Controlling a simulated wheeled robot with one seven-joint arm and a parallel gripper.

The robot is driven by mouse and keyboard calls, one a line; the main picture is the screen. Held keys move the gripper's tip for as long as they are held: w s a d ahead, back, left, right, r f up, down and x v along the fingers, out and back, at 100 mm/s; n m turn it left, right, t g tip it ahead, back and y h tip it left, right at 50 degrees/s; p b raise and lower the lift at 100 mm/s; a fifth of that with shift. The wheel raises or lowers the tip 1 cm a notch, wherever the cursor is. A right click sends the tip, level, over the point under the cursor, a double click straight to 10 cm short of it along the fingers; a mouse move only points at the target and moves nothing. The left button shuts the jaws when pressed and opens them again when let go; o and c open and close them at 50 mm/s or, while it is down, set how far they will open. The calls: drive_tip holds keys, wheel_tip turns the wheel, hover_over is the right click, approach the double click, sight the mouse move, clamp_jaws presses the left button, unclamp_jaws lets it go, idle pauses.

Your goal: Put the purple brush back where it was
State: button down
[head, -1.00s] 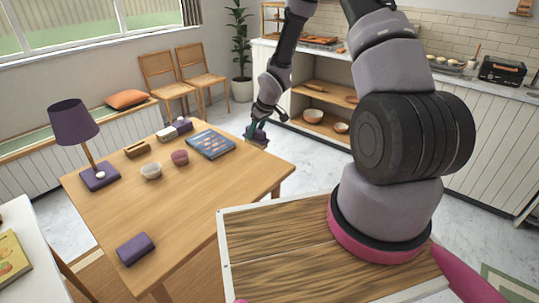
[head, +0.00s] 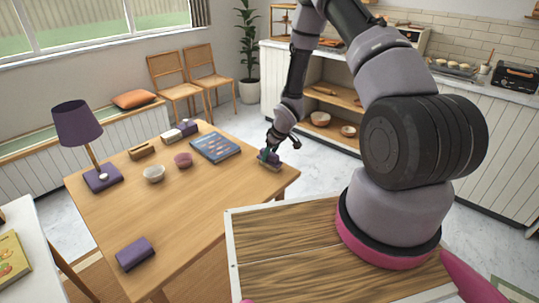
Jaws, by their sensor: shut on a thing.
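The purple brush (head: 271,163) is in my gripper (head: 270,154), near the right corner of the wooden table (head: 215,205). Its tan underside is low, at or just above the tabletop; I cannot tell whether it touches. My gripper is shut on the brush from above and partly hides it. The brush is to the right of the blue book, apart from it.
On the table are the blue book (head: 216,148), two bowls (head: 154,173) (head: 183,160), a brown-topped item (head: 142,151), a purple and white item (head: 179,133), a purple lamp (head: 78,124) and a purple block (head: 135,254). The table's middle is clear.

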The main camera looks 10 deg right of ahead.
drive_tip(key=shift+f, duration=0.1)
drive_tip(key=shift+c, duration=1.5)
unclamp_jaws()
